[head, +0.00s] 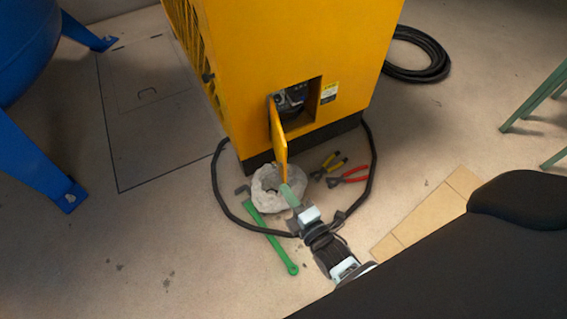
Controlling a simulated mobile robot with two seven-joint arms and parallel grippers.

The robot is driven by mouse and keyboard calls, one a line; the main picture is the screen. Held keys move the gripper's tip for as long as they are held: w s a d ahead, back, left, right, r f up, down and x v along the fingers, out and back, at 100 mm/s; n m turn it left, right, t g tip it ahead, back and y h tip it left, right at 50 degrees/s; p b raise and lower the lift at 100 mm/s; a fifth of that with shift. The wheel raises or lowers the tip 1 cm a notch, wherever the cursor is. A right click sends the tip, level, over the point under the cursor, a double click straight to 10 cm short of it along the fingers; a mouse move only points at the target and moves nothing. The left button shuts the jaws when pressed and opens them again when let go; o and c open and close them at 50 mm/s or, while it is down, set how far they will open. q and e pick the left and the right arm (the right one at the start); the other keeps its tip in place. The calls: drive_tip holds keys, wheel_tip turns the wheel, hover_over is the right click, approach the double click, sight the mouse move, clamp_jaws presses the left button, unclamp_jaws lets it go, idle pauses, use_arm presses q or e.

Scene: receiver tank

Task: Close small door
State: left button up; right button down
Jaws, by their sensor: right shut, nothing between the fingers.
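The small door (278,137) is a yellow panel on the front of a yellow cabinet (253,52). It stands open, swung outward from the left side of a square opening (297,98) with dark parts inside. My right gripper (292,194) is shut and empty, its greenish fingertips just below the door's lower outer end. I cannot tell whether they touch the door. My left gripper is not in view.
A grey ring-shaped bundle (265,203), a green tool (270,240), yellow-handled pliers (329,167) and red-handled pliers (347,177) lie on the floor. A black cable (222,197) loops around them. A blue tank (25,45) stands left.

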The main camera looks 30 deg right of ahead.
drive_tip(key=w+d+b, duration=0.3)
drive_tip(key=w, duration=0.5)
drive_tip(key=shift+w, duration=0.35)
